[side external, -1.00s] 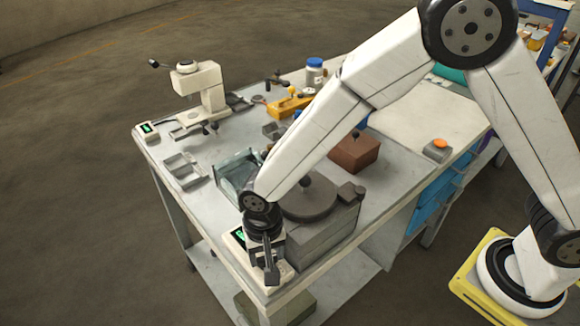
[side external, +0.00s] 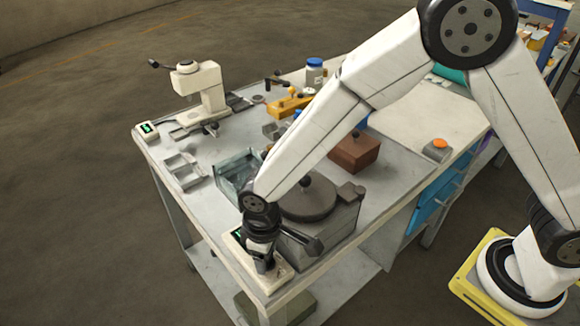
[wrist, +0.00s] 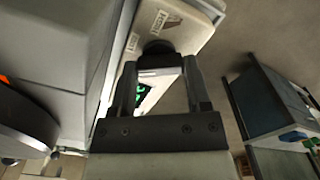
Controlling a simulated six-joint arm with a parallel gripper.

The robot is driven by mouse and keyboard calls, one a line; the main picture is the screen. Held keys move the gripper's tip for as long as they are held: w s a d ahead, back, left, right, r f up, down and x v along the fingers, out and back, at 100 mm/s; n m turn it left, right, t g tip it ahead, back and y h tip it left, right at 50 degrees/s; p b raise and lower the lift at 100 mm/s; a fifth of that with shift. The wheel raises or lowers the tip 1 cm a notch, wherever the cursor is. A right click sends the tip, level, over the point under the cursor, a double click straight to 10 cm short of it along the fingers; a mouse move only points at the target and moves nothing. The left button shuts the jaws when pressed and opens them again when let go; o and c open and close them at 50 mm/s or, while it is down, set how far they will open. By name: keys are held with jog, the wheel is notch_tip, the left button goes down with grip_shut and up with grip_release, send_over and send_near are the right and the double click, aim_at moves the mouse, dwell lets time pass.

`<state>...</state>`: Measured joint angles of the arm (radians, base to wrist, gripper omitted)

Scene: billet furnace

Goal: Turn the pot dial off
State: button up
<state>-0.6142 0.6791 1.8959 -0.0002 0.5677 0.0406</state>
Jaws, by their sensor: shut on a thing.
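The pot dial is a dark round knob (wrist: 158,47) on the cream control box (side external: 281,281) at the table's near corner. The box also shows in the wrist view (wrist: 192,28), with small printed labels beside the knob and a green display. My gripper (side external: 263,266) points down over the box. In the wrist view its two fingers (wrist: 160,62) stand on either side of the dial and are shut on it. In the side view the gripper hides the dial, and the dial's setting cannot be read.
A grey furnace block with a round dark lid (side external: 306,205) stands close beside my gripper. A glass-sided tank (side external: 238,172) and a brown block (side external: 354,152) sit farther back. A white press-like device (side external: 205,90) is at the far left.

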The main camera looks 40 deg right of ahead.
jog(key=n, duration=0.5)
jog(key=shift+a, duration=0.1)
jog(key=shift+n, duration=0.3)
jog(key=o, duration=1.3)
jog(key=shift+r, duration=3.95)
